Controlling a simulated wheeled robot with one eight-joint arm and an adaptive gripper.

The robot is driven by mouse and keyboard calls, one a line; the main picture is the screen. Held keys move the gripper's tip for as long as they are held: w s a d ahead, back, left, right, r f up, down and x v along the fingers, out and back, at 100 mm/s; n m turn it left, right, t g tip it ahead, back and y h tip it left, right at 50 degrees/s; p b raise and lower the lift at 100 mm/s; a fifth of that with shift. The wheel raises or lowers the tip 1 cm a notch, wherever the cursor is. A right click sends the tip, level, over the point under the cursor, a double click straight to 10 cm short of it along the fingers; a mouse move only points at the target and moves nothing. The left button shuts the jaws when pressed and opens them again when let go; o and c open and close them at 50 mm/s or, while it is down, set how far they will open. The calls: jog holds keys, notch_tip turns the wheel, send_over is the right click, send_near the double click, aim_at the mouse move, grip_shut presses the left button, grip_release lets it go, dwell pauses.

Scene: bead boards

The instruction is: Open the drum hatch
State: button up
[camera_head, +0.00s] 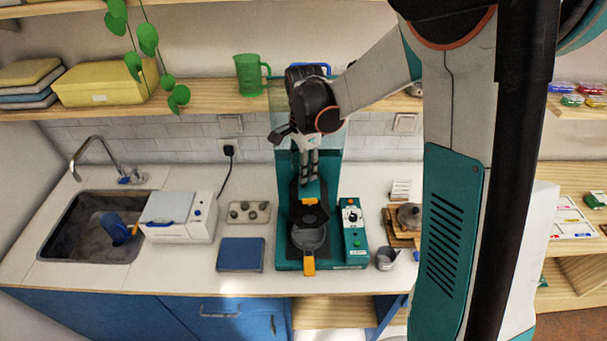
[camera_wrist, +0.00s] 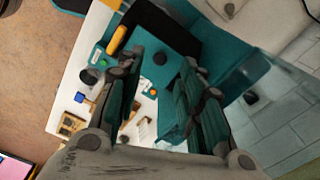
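A teal machine (camera_head: 285,245) stands on the counter, with a tall translucent panel behind it, a dark round part (camera_head: 308,216) and a grey round vessel (camera_head: 308,239) with a yellow-orange handle (camera_head: 309,265) at its front. I cannot tell which part is the drum hatch. My gripper (camera_head: 308,181) points down over the rear of the machine, partly hiding it. In the wrist view the fingers of my gripper (camera_wrist: 162,62) are apart with nothing between them, and the yellow handle (camera_wrist: 117,40) shows beyond them.
A teal control box (camera_head: 354,245) with a dial adjoins the machine's right side. A small grey cup (camera_head: 386,259) and wooden boards (camera_head: 400,228) stand further right. Left are a blue pad (camera_head: 240,254), a bead tray (camera_head: 249,212), a white box (camera_head: 185,229) and a sink (camera_head: 75,225). A shelf (camera_head: 210,105) runs behind.

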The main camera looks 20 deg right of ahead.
aim_at(309, 186)
jog(key=shift+f, duration=2.05)
grip_shut()
